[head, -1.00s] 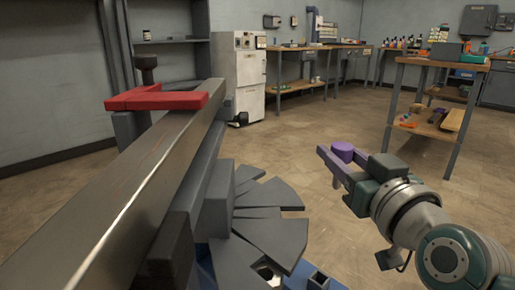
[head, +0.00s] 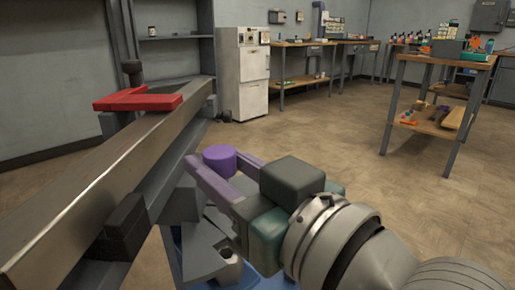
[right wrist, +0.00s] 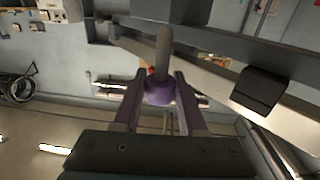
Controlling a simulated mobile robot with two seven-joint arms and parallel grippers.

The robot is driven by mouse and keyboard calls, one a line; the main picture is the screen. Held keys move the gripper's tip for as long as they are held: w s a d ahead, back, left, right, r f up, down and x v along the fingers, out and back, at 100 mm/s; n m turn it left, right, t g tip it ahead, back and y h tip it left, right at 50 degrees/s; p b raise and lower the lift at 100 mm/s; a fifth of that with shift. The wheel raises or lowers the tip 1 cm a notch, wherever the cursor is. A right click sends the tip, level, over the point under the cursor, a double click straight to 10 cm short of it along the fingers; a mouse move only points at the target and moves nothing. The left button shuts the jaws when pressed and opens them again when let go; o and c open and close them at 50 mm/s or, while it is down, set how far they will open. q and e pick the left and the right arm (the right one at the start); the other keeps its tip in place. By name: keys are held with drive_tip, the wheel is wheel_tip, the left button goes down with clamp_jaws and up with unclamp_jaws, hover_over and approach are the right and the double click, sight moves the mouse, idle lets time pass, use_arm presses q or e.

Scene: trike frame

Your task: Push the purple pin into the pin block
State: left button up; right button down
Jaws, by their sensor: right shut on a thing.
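The purple pin (head: 220,160) is held between the purple fingers of my right gripper (head: 218,172), which is shut on it near the side of the large metal beam. In the right wrist view, the pin's round purple head (right wrist: 160,94) sits between the two fingers, and its grey shaft (right wrist: 163,45) extends away from them. A dark block (head: 118,228) sits against the near side of the beam; it also shows in the right wrist view (right wrist: 258,91). I cannot tell which part is the pin block. My left gripper is out of view.
The long metal beam (head: 95,195) crosses the left side, with a red clamp piece (head: 140,101) on it. Dark grey plates (head: 205,255) lie low beside the beam, partly behind my right gripper. Workbenches (head: 440,72) and a white cabinet (head: 243,75) stand farther back.

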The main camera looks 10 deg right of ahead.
drive_tip(key=shift+w+a, duration=0.1)
drive_tip(key=shift+a, duration=0.05)
drive_tip(key=shift+r+p, duration=0.1)
drive_tip(key=shift+p, duration=0.25)
wheel_tip(320, 180, down, 5)
drive_tip(key=b, duration=0.4)
drive_tip(key=shift+f+b, duration=0.4)
drive_tip(key=shift+f, duration=0.15)
idle(0.6)
drive_tip(key=shift+r+p, duration=0.1)
drive_tip(key=shift+p, duration=0.5)
idle(0.4)
drive_tip(key=shift+f+b, duration=0.35)
drive_tip(key=shift+f, duration=0.15)
